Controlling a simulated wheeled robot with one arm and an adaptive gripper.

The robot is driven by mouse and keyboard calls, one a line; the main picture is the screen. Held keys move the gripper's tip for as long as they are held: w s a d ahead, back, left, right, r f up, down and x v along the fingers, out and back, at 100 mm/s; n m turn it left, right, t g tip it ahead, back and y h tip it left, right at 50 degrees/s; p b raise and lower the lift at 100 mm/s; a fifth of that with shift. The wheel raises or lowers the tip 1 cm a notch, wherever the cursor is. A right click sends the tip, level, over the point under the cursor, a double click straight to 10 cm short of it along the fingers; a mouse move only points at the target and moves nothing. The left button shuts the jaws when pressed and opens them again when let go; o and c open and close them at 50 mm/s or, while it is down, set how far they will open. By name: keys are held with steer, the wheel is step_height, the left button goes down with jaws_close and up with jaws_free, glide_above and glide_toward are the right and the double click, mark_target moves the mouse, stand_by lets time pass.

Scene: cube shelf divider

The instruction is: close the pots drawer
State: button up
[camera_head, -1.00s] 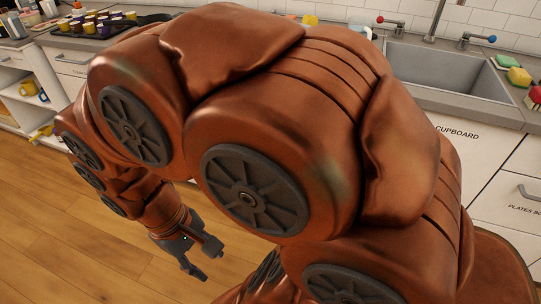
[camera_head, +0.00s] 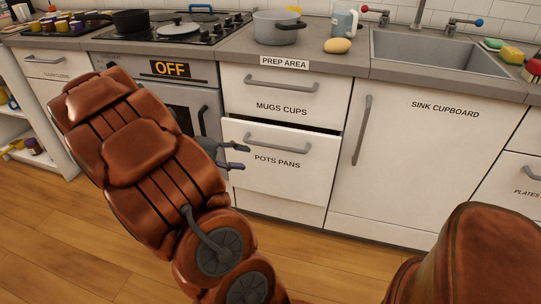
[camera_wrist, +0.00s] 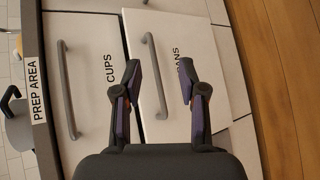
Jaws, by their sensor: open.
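The pots drawer (camera_head: 260,180), a white front labelled "POTS PANS" with a grey bar handle (camera_head: 277,144), sits below the mugs drawer (camera_head: 258,92). It stands slightly open, with a dark gap along its top edge. My gripper (camera_head: 242,157) is open in front of the left part of the drawer front. In the wrist view my gripper (camera_wrist: 160,78) has its fingers spread, with the pots drawer's handle (camera_wrist: 156,75) showing between them. Nothing is held. I cannot tell whether the fingers touch the drawer.
The sink cupboard (camera_head: 412,165) on the right is shut. The oven (camera_head: 178,95) marked "OFF" is on the left, partly behind my arm. The wooden floor in front is clear.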

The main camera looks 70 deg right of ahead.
mark_target(271, 146)
steer(key=w+d+f+g+h+b, duration=0.1)
steer(key=w+d+f+h+b, duration=0.1)
steer(key=d+f, duration=0.35)
steer(key=w+d+f+h+b, duration=0.1)
steer(key=d+f+h+b, duration=0.15)
steer(key=d, duration=0.55)
steer(key=shift+y, duration=0.25)
steer(key=shift+f+b+x, duration=0.15)
steer(key=shift+b+x, duration=0.4)
steer(key=shift+x, duration=1.3)
steer(key=shift+f+b+x, duration=0.15)
steer(key=shift+b+x, duration=0.4)
steer(key=shift+x, duration=1.25)
steer(key=shift+c, duration=0.3)
jaws_close()
